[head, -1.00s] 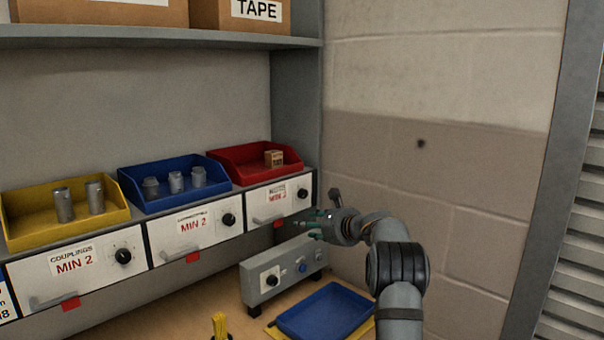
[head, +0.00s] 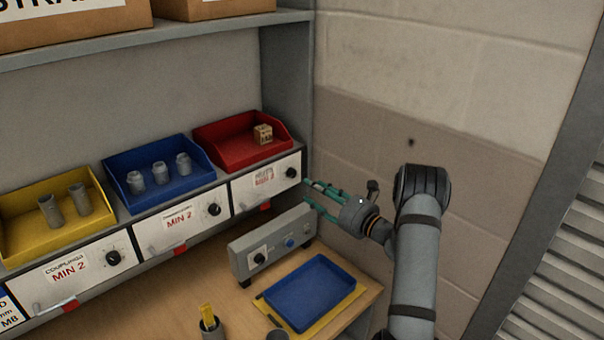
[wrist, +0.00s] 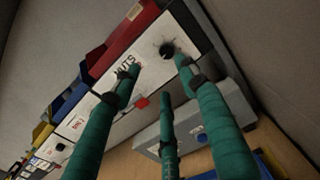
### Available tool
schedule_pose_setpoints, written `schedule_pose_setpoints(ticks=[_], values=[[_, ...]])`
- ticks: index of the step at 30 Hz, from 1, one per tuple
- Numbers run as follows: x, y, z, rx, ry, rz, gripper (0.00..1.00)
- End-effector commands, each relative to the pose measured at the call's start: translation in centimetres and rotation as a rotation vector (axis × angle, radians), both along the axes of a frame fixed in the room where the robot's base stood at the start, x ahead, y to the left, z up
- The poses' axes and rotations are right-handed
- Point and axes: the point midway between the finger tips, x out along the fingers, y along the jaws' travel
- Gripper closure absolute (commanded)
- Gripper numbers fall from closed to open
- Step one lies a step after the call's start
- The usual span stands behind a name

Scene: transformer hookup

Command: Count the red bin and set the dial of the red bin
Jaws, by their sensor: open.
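The way the dial's pointer faces is too small to read. My gripper (head: 312,192) is open and empty, with its three teal fingers just right of and below the dial, apart from it in the head view. In the wrist view the dial shows between two fingertips.
A blue bin (head: 112,187) and a yellow bin (head: 20,237) hold grey parts; their drawers have dials. Below stand a grey control box (head: 240,268), a blue tray (head: 310,290) and a cup (head: 211,328). A block wall (head: 450,90) is close on the right.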

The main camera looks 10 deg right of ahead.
Motion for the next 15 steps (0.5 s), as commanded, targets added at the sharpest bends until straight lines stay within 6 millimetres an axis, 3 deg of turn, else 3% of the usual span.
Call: schedule_pose_setpoints(ticks=[15], values=[[7.1, 4.0, 0.2, -0.005, 0.0, -0.002, 0.57]])
